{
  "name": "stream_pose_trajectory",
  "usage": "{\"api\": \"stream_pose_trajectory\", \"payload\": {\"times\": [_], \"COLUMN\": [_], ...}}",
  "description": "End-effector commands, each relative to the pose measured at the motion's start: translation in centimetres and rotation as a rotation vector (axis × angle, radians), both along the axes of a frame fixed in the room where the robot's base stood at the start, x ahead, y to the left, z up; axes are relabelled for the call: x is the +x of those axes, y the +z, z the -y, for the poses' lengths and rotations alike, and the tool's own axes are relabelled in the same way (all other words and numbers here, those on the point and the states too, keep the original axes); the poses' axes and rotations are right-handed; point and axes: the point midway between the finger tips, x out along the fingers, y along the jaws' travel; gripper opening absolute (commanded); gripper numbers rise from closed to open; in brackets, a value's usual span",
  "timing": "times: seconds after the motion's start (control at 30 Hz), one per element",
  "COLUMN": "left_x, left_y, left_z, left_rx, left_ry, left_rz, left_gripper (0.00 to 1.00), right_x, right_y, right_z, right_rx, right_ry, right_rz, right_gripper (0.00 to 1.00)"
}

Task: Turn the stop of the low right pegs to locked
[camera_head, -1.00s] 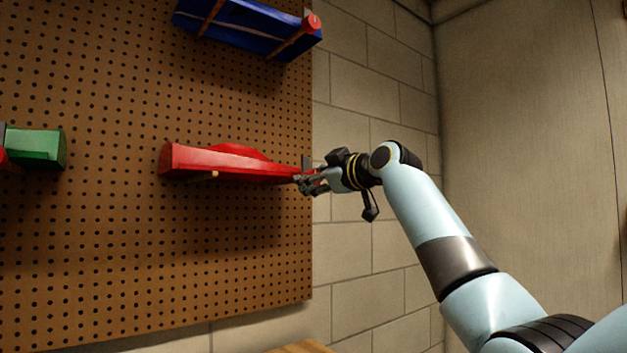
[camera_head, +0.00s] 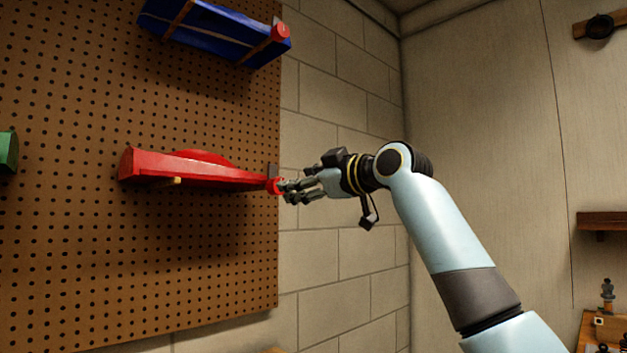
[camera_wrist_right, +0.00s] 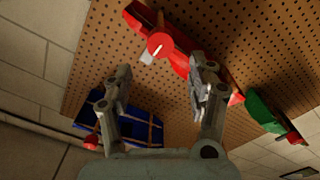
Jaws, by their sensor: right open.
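The red racecar body (camera_head: 195,169) hangs on the low right pegs of the pegboard; a wooden peg (camera_head: 175,181) shows beneath it. The round red stop (camera_head: 273,186) sits at its right end, beside a small grey tab (camera_head: 272,170). In the right wrist view the stop (camera_wrist_right: 160,46) is a red disc with a slanted white line, ahead of and between the fingertips. My right gripper (camera_head: 286,191) is open and empty, just right of the stop; contact looks absent in the wrist view (camera_wrist_right: 160,72). My left gripper is out of view.
A blue body (camera_head: 205,32) with a red stop (camera_head: 280,32) hangs above on the pegboard (camera_head: 150,260). A green body (camera_head: 8,152) is at the left edge. The block wall (camera_head: 345,265) is right of the board. A shelf (camera_head: 600,222) is far right.

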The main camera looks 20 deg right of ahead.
Motion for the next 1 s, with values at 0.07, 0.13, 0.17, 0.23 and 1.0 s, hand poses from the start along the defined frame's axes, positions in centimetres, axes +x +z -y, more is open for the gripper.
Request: {"api": "stream_pose_trajectory", "payload": {"times": [0.07,0.13,0.17,0.23,1.0], "left_x": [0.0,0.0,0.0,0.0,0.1], "left_y": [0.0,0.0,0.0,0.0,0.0], "left_z": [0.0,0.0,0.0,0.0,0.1], "left_rx": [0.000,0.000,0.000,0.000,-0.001], "left_ry": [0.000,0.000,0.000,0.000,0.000], "left_rz": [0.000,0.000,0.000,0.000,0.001], "left_gripper": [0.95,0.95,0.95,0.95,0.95], "right_x": [-1.5,-2.4,-2.7,-3.3,-4.7], "right_y": [-0.1,0.0,0.0,0.0,-6.3], "right_z": [0.5,0.9,1.0,1.1,0.7], "right_rx": [-0.005,-0.003,-0.002,-0.001,0.017], "right_ry": [-0.001,-0.001,0.000,0.000,-0.018], "right_rz": [0.001,0.002,0.001,0.000,-0.125], "right_gripper": [0.58,0.58,0.58,0.58,0.58]}}
